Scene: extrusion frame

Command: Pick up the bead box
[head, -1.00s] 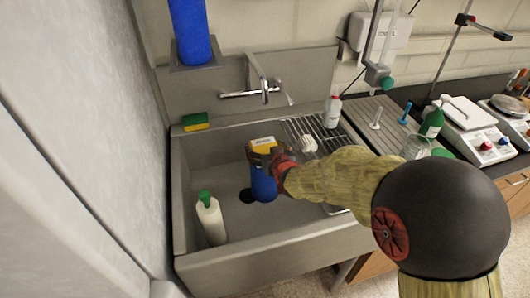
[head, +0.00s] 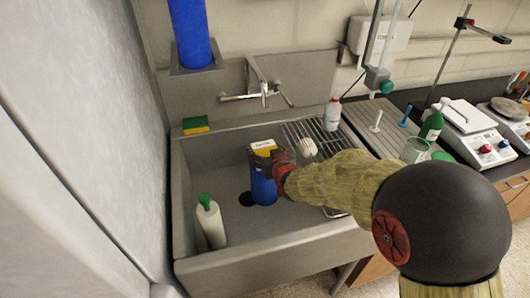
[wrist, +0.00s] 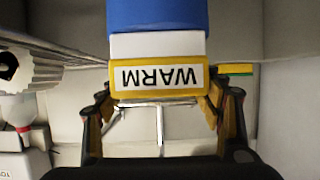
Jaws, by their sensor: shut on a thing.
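The thing in my gripper, which I take as the bead box (head: 263,188), is blue with a white band and a yellow part at its upper end. It stands upright in head view. In the wrist view it appears upside down, with its "WARM" label (wrist: 158,78) facing the camera. My gripper (head: 265,160) is shut on its yellow upper part, a finger on each side (wrist: 160,108). The box is over the sink basin beside the dark drain. I cannot tell whether its bottom touches the basin floor.
The sink (head: 300,238) surrounds the box. A white bottle with a green top (head: 211,224) stands in its front left. A sponge (head: 196,125) lies on the back left rim. The faucet (head: 262,94) is behind; a wire rack (head: 318,136) is at right.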

